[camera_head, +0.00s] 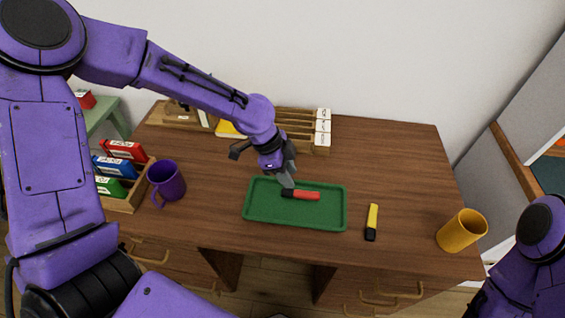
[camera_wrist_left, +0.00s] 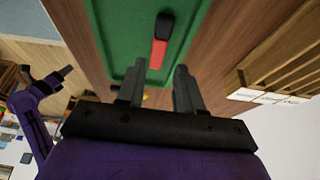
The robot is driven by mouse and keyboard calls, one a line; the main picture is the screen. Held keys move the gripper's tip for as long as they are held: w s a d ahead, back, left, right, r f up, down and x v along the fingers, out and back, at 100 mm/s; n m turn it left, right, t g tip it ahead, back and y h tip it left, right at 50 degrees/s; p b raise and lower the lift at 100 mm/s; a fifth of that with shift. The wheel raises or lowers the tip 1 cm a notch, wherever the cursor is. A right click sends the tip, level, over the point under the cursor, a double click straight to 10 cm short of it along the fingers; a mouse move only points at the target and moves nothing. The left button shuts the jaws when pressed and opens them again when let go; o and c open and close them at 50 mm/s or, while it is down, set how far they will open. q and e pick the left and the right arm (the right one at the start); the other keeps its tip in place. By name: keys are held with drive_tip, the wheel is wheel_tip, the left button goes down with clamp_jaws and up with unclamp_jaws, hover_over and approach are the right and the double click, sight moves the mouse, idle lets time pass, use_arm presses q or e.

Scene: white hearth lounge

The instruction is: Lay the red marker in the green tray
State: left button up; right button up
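The red marker (camera_head: 305,195), with a black cap at its left end, lies flat in the green tray (camera_head: 335,220) on the wooden desk. In the left wrist view the marker (camera_wrist_left: 158,54) lies on the tray (camera_wrist_left: 118,30), beyond my fingertips and clear of them. My left gripper (camera_head: 287,182) is just above the cap end of the marker. Its two fingers (camera_wrist_left: 157,80) are apart with nothing between them. My right arm shows at the lower right of the head view. In the left wrist view my right gripper (camera_wrist_left: 62,74) is small, its fingers unclear.
A yellow marker (camera_head: 372,221) and an orange cup (camera_head: 461,231) stand right of the tray, the marker lying down. A purple mug (camera_head: 166,181) and a rack of coloured boxes (camera_head: 121,170) are at left. Wooden organisers (camera_head: 300,128) line the back. The desk's right back is clear.

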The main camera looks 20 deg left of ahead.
use_arm(q)
drive_tip(key=v, duration=0.5)
drive_tip(key=shift+r, duration=0.1)
